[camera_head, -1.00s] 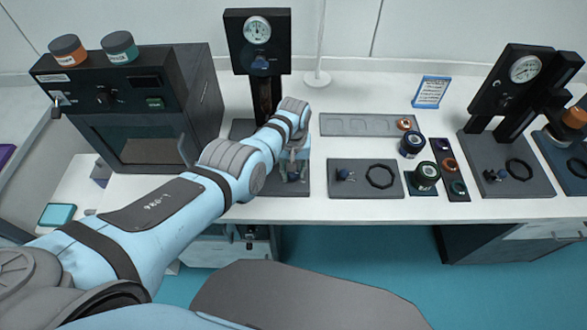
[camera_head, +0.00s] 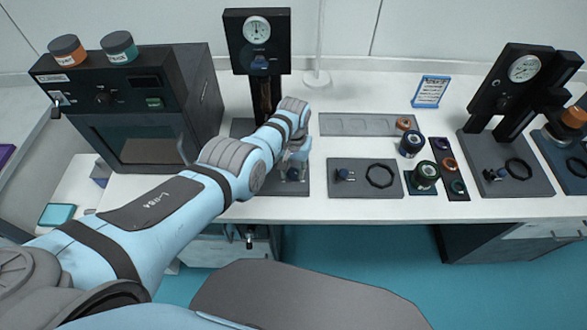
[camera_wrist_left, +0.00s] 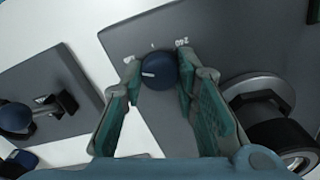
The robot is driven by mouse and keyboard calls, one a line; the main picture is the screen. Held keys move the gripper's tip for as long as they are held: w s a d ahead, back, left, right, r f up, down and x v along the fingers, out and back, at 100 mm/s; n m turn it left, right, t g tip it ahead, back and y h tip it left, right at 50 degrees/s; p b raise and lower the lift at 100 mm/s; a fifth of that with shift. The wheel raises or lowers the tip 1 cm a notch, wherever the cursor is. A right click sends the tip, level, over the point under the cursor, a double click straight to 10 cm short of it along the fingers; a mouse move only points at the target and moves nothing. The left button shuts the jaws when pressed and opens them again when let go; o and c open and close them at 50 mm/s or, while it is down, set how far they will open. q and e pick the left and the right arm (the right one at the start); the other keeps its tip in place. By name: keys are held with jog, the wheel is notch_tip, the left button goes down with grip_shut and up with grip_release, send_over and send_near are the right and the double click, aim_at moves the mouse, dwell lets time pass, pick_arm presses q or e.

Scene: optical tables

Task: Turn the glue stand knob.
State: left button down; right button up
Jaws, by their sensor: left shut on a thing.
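The glue stand is a tall black stand (camera_head: 238,45) with a round dial, on a grey base plate (camera_head: 240,128) at the back of the bench. Its dark blue round knob (camera_head: 293,174) sits at the front of the plate. In the left wrist view the knob (camera_wrist_left: 158,71) has a white mark on its left side, with small white print on the plate around it. My left gripper (camera_head: 294,168) is shut on the knob, with a finger on each side in the wrist view (camera_wrist_left: 160,66). My arm hides part of the stand. My right gripper is not in view.
A black oven-like box (camera_head: 135,115) with two jars on top stands left of the arm. Right of the gripper, a grey plate (camera_head: 350,190) holds a blue-knobbed part and a black ring. Dark jars (camera_head: 412,147) and another dial stand (camera_head: 495,100) are farther right.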

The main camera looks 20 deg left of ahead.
aim_at(293, 172)
pick_arm(q)
jog(key=c, duration=1.2)
grip_release()
jog(key=shift+c, duration=0.2)
jog(key=shift+r, duration=0.4)
notch_tip(293, 172, up, 11)
jog(key=shift+r, duration=0.15)
